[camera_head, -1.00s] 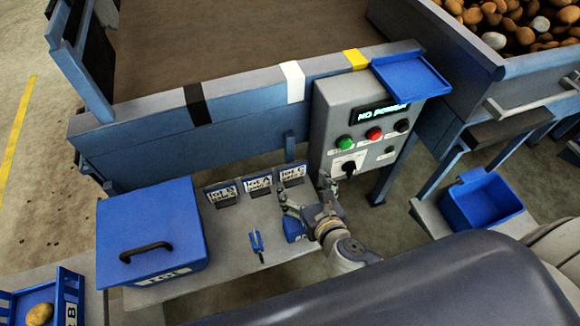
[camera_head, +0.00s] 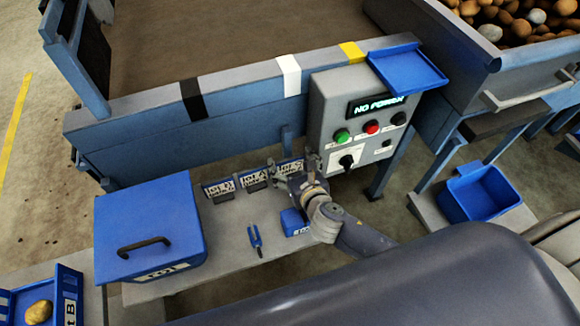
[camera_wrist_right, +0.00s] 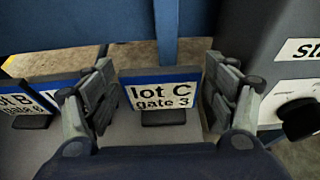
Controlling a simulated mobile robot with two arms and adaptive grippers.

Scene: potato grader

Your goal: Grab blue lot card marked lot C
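The blue-edged lot C card (camera_wrist_right: 160,92), reading "lot C gate 3", stands upright in a small dark holder (camera_wrist_right: 164,117) on the grey shelf. In the head view the lot C card (camera_head: 291,167) is the rightmost of three cards and is partly covered by my gripper. My right gripper (camera_wrist_right: 160,95) is open, with one finger on each side of the card. Gaps show between both fingers and the card's edges. The right gripper also shows in the head view (camera_head: 291,168). My left gripper is not in view.
Two other lot cards (camera_head: 218,189) (camera_head: 254,178) stand to the left. A control box (camera_head: 358,118) rises close on the right. A blue lidded box (camera_head: 150,230), a small blue fork-shaped tool (camera_head: 255,240) and a small blue block (camera_head: 294,222) are on the shelf (camera_head: 225,255).

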